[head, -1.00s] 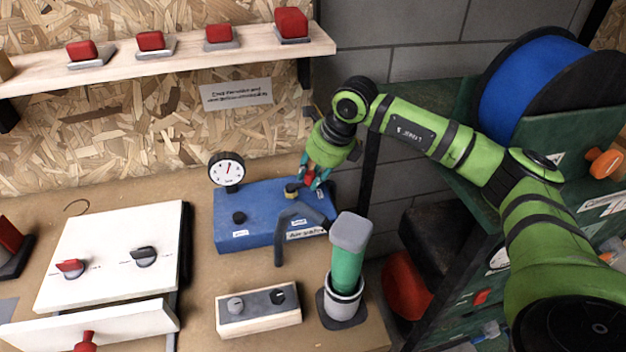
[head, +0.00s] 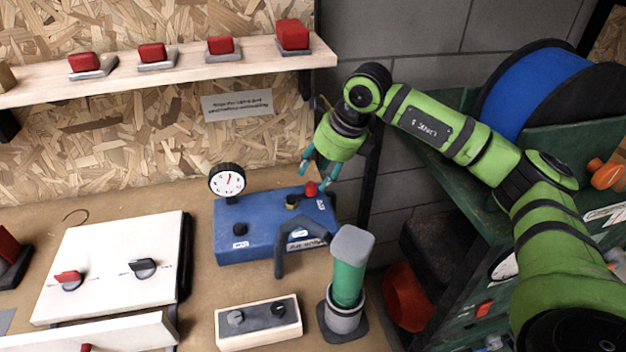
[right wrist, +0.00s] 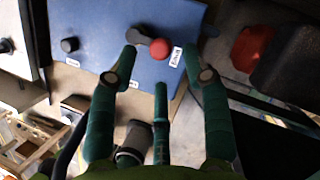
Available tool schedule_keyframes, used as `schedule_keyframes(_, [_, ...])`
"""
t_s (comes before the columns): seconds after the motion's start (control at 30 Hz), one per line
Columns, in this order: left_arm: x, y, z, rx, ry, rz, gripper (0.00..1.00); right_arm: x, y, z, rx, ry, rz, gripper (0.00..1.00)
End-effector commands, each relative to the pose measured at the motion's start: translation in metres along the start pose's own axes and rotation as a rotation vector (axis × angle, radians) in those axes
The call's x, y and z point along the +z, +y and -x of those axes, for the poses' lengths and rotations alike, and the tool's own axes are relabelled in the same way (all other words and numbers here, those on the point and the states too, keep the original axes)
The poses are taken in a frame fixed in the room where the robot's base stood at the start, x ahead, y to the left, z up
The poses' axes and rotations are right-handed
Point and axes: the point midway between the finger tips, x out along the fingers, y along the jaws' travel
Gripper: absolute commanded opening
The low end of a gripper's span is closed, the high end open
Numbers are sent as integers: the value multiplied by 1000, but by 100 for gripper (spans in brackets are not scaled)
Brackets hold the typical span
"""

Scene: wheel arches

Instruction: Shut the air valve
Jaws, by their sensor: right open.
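The air valve has a brass body (head: 292,201) and a lever with a red knob (head: 311,188), on top of the blue air unit (head: 255,222). In the right wrist view the red knob (right wrist: 160,48) sits at the right end of the short dark lever (right wrist: 142,37), which lies roughly crosswise. My right gripper (head: 317,174) is open and empty just above the red knob. In the right wrist view its fingers (right wrist: 160,62) are spread on either side of the knob, apart from it. My left gripper is in no view.
A gauge (head: 227,180) stands at the unit's back left. A bent dark handle (head: 281,245) and a green cylinder (head: 349,282) stand in front. A switch box (head: 258,322) and a white panel (head: 115,262) lie nearer and left. A shelf (head: 180,72) runs above.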

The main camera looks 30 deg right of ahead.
Motion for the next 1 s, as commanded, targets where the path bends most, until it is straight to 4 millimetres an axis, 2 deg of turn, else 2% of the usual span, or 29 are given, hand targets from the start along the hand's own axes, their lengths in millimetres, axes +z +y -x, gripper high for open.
schedule_keyframes(0.03, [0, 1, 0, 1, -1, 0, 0, 1, -1, 13, -2, -3, 0, 48])
schedule_keyframes(0.2, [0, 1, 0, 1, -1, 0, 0, 2, 0, 46, -2, -4, 1, 48])
schedule_keyframes(0.4, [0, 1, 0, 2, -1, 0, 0, 2, 0, 68, 0, -3, 1, 48])
schedule_keyframes(1.0, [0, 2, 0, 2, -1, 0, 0, 2, 0, 72, 1, -1, 1, 48])
